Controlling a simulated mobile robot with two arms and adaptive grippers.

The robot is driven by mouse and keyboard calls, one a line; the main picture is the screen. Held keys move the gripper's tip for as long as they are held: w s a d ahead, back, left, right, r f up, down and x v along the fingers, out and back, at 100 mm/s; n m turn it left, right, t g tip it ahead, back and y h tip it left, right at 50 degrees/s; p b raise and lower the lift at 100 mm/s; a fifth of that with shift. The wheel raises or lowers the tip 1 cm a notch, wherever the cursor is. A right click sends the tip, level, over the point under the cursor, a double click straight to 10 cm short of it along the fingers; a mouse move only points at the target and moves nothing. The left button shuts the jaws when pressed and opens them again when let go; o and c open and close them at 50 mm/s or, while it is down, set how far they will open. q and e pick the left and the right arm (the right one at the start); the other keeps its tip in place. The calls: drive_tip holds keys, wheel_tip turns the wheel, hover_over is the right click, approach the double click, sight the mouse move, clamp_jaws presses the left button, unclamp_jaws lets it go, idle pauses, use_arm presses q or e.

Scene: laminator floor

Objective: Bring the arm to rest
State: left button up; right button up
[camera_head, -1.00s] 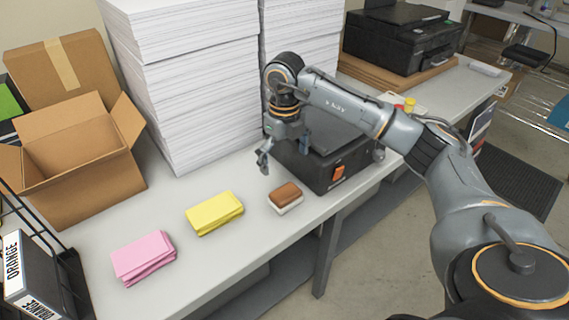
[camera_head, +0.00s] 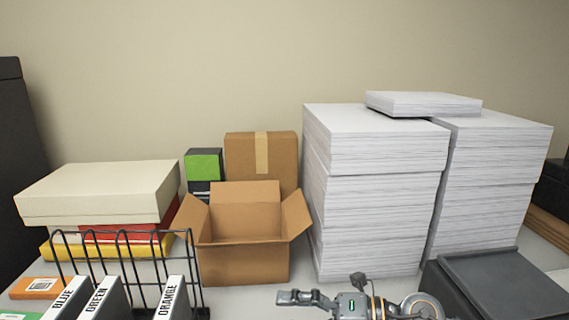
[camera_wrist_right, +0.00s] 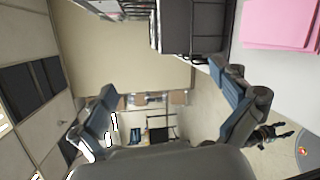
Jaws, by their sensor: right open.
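My right gripper (camera_head: 303,298) is at the bottom edge of the head view, in front of the open cardboard box and the paper stacks. It points left, and part of my right arm is cut off by the frame. In the right wrist view its two fingers (camera_wrist_right: 160,85) are spread wide with nothing between them. My left gripper does not show clearly in either view.
An open cardboard box (camera_head: 240,262) stands left of tall white paper stacks (camera_head: 375,190). A wire rack (camera_head: 195,270) with labelled binders is at the lower left. A black machine (camera_head: 500,285) is at the right. Pink sheets (camera_wrist_right: 280,22) show in the wrist view.

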drive_tip(key=w+d+r+m+t+h, duration=0.25)
drive_tip(key=d+r+m+t, duration=0.35)
drive_tip(key=m+t, duration=1)
drive_tip(key=s+d+f+m+g+h, duration=0.2)
drive_tip(key=d+f+m+g+h, duration=0.2)
drive_tip(key=d+f+m+h, duration=1.05)
drive_tip(key=s+f+m+g+y, duration=0.1)
drive_tip(key=s+f+m+g, duration=0.1)
drive_tip(key=s+f+g, duration=0.7)
drive_tip(key=s+f+m+g, duration=0.25)
drive_tip(key=s+f, duration=0.45)
drive_tip(key=s, duration=0.7)
wheel_tip(320, 180, down, 28)
drive_tip(key=s+g, duration=0.2)
drive_tip(key=s+d+f, duration=0.2)
drive_tip(key=s+f, duration=1.2)
drive_tip(key=s, duration=0.2)
drive_tip(key=shift+s+f+g, duration=0.3)
drive_tip(key=shift+f+g, duration=0.05)
